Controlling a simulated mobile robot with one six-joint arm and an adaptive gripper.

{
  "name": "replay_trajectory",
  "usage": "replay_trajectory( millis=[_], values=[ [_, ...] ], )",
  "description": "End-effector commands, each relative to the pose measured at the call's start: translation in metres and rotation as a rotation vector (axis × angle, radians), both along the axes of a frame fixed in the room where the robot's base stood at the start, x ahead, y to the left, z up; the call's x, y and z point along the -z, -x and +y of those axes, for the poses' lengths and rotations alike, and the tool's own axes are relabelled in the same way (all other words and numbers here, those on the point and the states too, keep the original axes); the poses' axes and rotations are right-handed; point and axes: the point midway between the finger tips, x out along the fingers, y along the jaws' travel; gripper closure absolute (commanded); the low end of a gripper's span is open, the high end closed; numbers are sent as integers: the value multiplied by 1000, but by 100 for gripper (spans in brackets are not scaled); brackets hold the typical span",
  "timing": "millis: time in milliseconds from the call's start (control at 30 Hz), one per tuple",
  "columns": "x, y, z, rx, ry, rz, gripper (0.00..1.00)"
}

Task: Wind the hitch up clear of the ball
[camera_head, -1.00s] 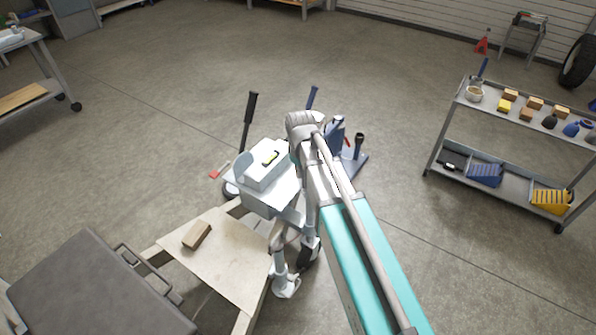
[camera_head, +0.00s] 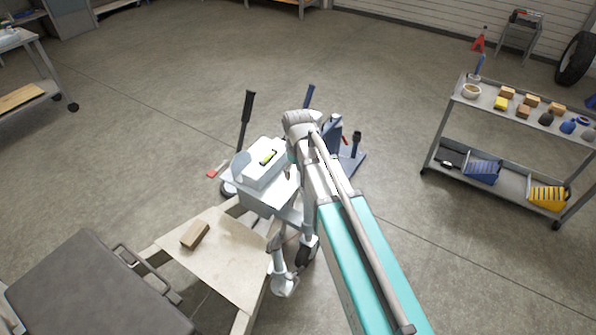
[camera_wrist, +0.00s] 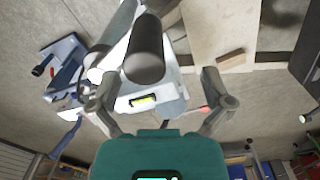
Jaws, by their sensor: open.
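The pale trailer frame (camera_head: 247,322) with its plywood deck (camera_head: 215,255) runs to a grey-white front housing (camera_head: 262,202) with a box and a yellow-green level (camera_head: 268,157) on top. The level shows in the wrist view (camera_wrist: 144,101). A blue stand (camera_head: 350,163) is just beyond the front end. I cannot make out the ball or hitch coupling. A jack leg (camera_head: 280,265) stands beside the frame. In the wrist view my gripper (camera_wrist: 155,82) is open, with a dark cylindrical grip (camera_wrist: 145,52), apparently the crank's, between its fingers; contact is unclear. My arm hides the gripper in the head view.
A wood block (camera_head: 195,235) lies on the deck. A black-handled lever (camera_head: 246,120) rises beside the housing. A two-shelf cart (camera_head: 480,188) stands right.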

Motion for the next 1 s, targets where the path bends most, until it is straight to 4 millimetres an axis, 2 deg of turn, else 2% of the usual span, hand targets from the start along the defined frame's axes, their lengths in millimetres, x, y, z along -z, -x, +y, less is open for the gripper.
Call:
replay_trajectory(
  millis=[233,1000],
  values=[
    [-9,0,0,0,-1,-1,0],
    [-74,0,0,0,-1,-1,0]
  ],
)
